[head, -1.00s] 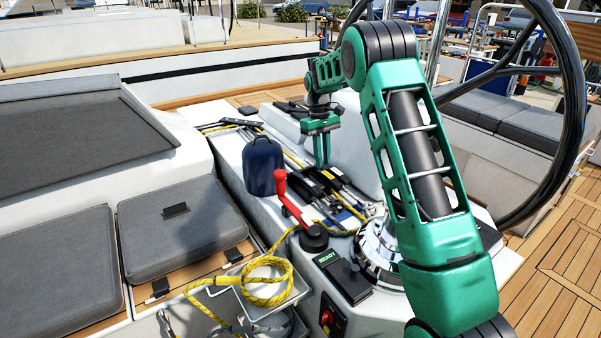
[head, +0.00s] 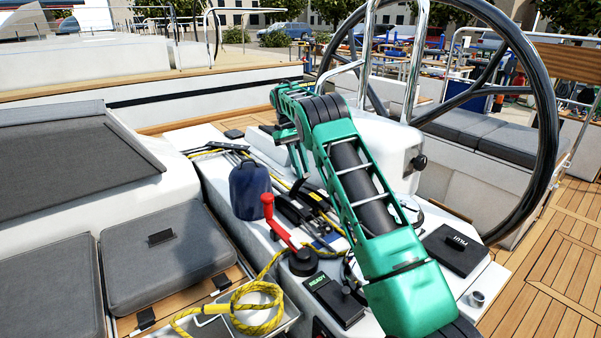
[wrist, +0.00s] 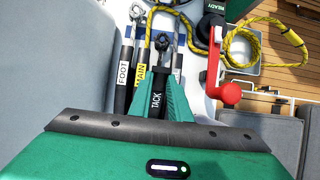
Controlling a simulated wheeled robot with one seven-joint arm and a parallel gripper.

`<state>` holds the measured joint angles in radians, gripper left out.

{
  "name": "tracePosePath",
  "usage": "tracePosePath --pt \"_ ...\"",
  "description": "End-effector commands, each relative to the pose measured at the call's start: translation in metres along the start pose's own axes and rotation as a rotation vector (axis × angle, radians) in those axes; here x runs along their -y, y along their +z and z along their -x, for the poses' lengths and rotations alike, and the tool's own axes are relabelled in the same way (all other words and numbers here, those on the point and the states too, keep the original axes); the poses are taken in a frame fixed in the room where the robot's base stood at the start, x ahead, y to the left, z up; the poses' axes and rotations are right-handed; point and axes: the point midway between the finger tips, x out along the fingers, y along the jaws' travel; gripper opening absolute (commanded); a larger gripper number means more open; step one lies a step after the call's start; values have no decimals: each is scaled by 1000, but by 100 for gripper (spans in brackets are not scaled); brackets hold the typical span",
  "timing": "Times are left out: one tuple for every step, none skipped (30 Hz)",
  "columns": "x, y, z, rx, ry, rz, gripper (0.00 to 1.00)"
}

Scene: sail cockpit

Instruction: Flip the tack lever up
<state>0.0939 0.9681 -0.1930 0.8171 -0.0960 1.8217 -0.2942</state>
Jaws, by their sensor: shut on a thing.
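My gripper (wrist: 160,95) is shut on the tack lever (wrist: 157,103), a black handle with a white TACK label, in the wrist view. Its green fingers stand on either side of the handle. In the head view, my gripper (head: 300,160) is at the far end of the lever bank and partly hidden by my arm. How far the tack lever is tilted is hard to tell. The foot lever (wrist: 122,80) and the main lever (wrist: 139,76), with a yellow label, lie to its left in the wrist view.
Yellow rope (head: 256,308) lies coiled in front. The steering wheel (head: 547,100) rises at the right. Grey cushions (head: 165,255) lie at the left.

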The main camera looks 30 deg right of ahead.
Motion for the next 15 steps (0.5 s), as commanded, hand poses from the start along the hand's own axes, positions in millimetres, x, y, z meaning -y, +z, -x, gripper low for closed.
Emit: tracePosePath --pt "1 -4 -2 -4 1 4 0" --pt "1 -4 -2 -2 1 4 0" --pt "1 -4 -2 -1 1 4 0" --pt "1 -4 -2 0 1 4 0" --pt "0 -4 -2 0 0 3 0" --pt "0 -4 -2 1 0 3 0" --pt "0 -4 -2 1 0 3 0" --pt "0 -4 -2 1 0 3 0" --pt "0 -3 -2 1 0 3 0" --pt "0 -3 -2 1 -1 3 0" --pt "0 -3 -3 2 -1 3 0" --pt "0 -3 -3 2 -1 3 0" --pt "0 -3 -3 2 -1 3 0" --pt "0 -3 -3 2 -1 3 22" --pt "-1 -3 -3 2 -1 2 25"
